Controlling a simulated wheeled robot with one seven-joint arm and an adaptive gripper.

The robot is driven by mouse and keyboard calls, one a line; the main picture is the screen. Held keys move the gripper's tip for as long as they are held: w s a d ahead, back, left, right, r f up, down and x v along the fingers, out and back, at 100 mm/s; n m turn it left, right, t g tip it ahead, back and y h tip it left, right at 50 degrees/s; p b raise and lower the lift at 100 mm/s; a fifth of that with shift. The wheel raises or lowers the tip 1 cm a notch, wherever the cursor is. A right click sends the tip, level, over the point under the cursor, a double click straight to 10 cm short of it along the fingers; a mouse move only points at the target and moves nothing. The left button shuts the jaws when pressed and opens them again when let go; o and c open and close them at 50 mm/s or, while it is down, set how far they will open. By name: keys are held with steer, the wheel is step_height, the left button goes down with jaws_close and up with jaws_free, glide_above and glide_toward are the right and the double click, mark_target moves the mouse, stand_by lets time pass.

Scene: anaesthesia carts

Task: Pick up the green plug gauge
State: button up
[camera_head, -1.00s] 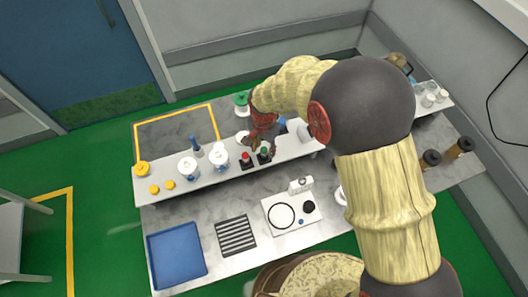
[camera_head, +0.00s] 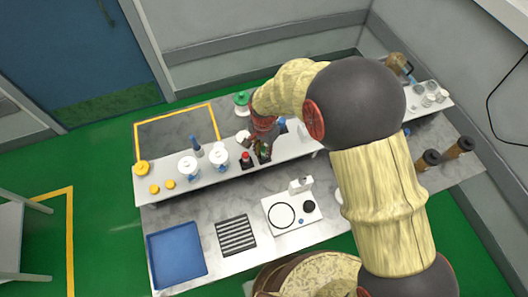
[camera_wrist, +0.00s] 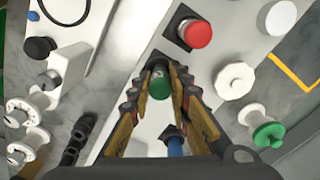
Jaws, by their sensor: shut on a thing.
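The green plug gauge (camera_wrist: 160,82) has a dark-green cylindrical top and stands in the wrist view between the two fingertips of my gripper (camera_wrist: 158,88). My gripper is shut on it, with one finger on each side. In the head view my gripper (camera_head: 264,143) is over the raised shelf, and the gauge is mostly hidden by the fingers. A dark square base shows by the gauge in the wrist view. I cannot tell whether the gauge is clear of it.
A red-topped plug (camera_head: 246,158) on a dark base stands close to the left. White lidded jars (camera_head: 219,158), a green-and-white spool (camera_head: 241,99) and a blue-handled item (camera_head: 195,146) share the shelf. A blue tray (camera_head: 177,255) and black grille (camera_head: 236,235) lie on the lower counter.

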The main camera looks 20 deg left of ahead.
jaws_close()
steer(key=shift+r, duration=0.1)
